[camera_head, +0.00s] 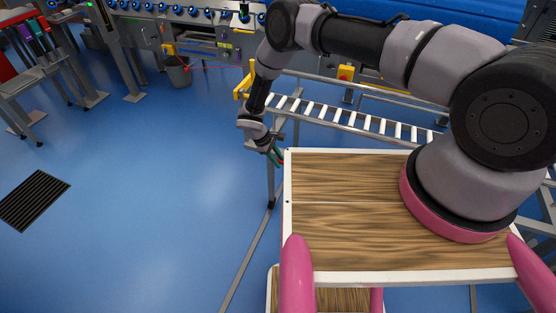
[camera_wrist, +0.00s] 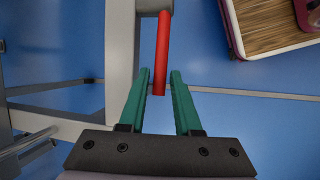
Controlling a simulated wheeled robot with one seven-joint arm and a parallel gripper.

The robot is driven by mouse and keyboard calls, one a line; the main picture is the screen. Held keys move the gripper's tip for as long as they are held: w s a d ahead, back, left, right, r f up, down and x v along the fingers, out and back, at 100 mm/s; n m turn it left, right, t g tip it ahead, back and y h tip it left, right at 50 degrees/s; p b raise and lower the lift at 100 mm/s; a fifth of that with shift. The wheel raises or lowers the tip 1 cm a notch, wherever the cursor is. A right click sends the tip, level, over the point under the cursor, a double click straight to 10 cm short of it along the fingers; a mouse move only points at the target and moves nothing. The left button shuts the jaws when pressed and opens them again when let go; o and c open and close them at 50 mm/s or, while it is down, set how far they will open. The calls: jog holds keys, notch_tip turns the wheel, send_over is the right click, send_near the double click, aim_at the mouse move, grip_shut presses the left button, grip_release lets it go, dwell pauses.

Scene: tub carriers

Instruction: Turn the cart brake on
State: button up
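A red lever (camera_wrist: 162,50), which I take for the cart brake, shows in the wrist view. It hangs from a grey bracket at the top of the picture, beside a pale grey frame post (camera_wrist: 120,50). My gripper (camera_wrist: 160,72) has two green fingers, open with a clear gap. The lever's free end lies between the fingers in the picture, with blue floor visible on both sides of it. I cannot tell the depth between them. In the head view my gripper (camera_head: 276,157) is low beside the frame; the lever is not discernible there.
A roller conveyor (camera_head: 350,119) with a yellow end piece (camera_head: 243,84) runs behind my arm. The wood-topped white platform (camera_head: 345,230) carries my arm base. A grey bucket (camera_head: 178,71) stands at the back. Blue floor is open on the left, with a dark grate (camera_head: 33,200).

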jog(key=shift+c, duration=0.4)
grip_shut()
dwell(1.0)
